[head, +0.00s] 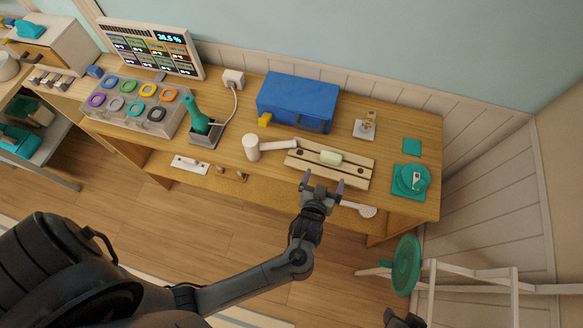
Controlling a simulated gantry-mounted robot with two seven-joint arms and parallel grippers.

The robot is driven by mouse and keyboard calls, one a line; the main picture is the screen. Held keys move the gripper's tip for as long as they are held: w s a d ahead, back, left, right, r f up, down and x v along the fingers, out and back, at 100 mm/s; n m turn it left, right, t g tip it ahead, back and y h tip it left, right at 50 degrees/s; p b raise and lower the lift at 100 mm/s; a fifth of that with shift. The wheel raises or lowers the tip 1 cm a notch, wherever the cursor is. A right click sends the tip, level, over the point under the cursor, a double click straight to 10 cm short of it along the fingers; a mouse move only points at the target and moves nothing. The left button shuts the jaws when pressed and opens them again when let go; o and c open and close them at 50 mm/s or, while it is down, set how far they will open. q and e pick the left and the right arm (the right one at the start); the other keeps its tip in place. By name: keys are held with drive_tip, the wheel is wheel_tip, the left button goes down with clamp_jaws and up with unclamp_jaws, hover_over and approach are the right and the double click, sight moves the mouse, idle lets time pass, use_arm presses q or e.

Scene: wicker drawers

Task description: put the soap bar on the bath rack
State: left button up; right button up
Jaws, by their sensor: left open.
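The bath rack (303,165) is a pale wooden slatted board lying near the front of the wooden table. A pale green rounded block, which looks like the soap bar (331,157), rests on top of the rack near its middle. My left gripper (323,180) is open, with its two fingers apart and nothing seen between them. It is at the front side of the rack, just below the soap bar in the picture, and its fingers overlap the rack's front edge. I cannot tell its height above the rack. My right gripper does not show clearly.
A white mallet-like object (253,148) lies left of the rack, its handle reaching the rack. A blue box (297,98) stands behind. A small metal stand (365,130) and a teal round object (409,181) are to the right. A white round-headed brush (367,211) sits below the tabletop's front.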

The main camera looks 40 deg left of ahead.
use_arm(q)
drive_tip(key=s+a+r+m+g+h, duration=0.2)
drive_tip(key=s+a+r+m+g, duration=0.1)
drive_tip(key=s, duration=0.7)
drive_tip(key=s+a+r+m+g+h, duration=0.2)
drive_tip(key=s+a+r+g, duration=0.2)
drive_tip(key=s, duration=0.6)
drive_tip(key=shift+a+m+g+h, duration=0.35)
drive_tip(key=shift+a+g, duration=0.4)
drive_tip(key=shift+g, duration=0.25)
wheel_tip(320, 180, up, 17)
drive_tip(key=p, duration=1.7)
